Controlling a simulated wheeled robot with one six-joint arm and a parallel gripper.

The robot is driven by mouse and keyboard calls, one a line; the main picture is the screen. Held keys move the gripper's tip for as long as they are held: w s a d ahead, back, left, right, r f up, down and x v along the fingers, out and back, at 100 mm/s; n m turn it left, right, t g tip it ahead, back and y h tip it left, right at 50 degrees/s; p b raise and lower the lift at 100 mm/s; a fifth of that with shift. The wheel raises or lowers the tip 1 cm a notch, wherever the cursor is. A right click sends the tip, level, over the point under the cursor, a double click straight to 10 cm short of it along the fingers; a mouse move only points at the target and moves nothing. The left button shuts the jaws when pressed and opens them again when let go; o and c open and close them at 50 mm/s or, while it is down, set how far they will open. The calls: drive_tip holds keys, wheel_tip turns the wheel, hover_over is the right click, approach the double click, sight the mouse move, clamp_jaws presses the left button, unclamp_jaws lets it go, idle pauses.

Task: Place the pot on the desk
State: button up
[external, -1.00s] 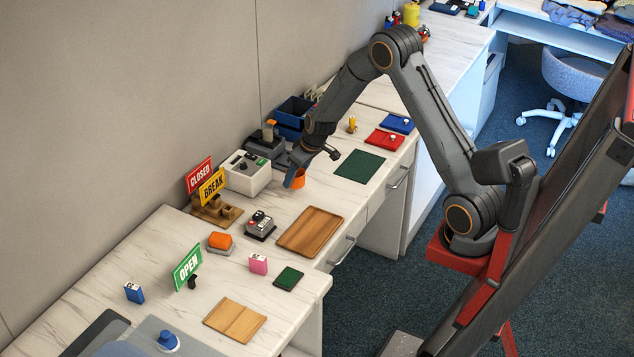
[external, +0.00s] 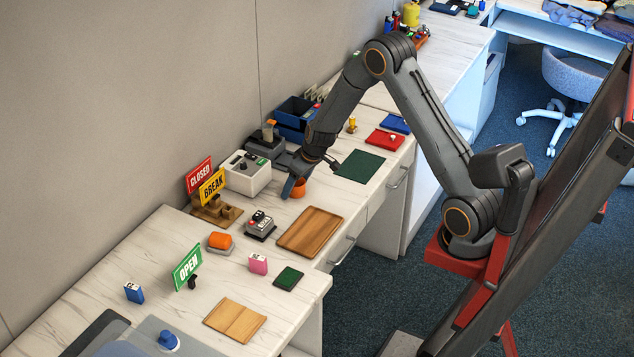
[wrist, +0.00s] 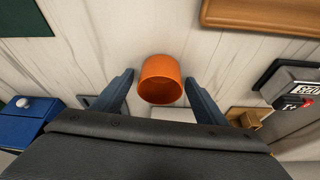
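The orange pot (external: 299,189) stands on the pale marbled desk (external: 165,250), in front of the white box with a dark knob. My gripper (external: 292,186) is low over the desk at the pot, with a blue-grey finger on the pot's left side. In the wrist view the pot (wrist: 160,72) sits between my two spread fingers (wrist: 160,80), with a gap on each side. My gripper is open. In the external view a finger hides part of the pot.
A white box (external: 246,175) stands behind the pot. A wooden tray (external: 310,232) lies in front, and a dark green mat (external: 360,166) lies to the right. A card reader (external: 261,226) and sign stands (external: 212,187) are to the left.

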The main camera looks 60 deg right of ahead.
drive_tip(key=shift+r, duration=0.15)
drive_tip(key=shift+r, duration=0.3)
drive_tip(key=v, duration=1.1)
drive_tip(key=s+a+g, duration=0.2)
drive_tip(key=s+a, duration=0.6)
drive_tip(key=s, duration=0.4)
drive_tip(key=s+a+n+g, duration=0.1)
drive_tip(key=s+a+g, duration=0.1)
drive_tip(key=s+a, duration=0.7)
drive_tip(key=s, duration=0.4)
drive_tip(key=shift+s+r, duration=0.2)
drive_tip(key=shift+r, duration=0.05)
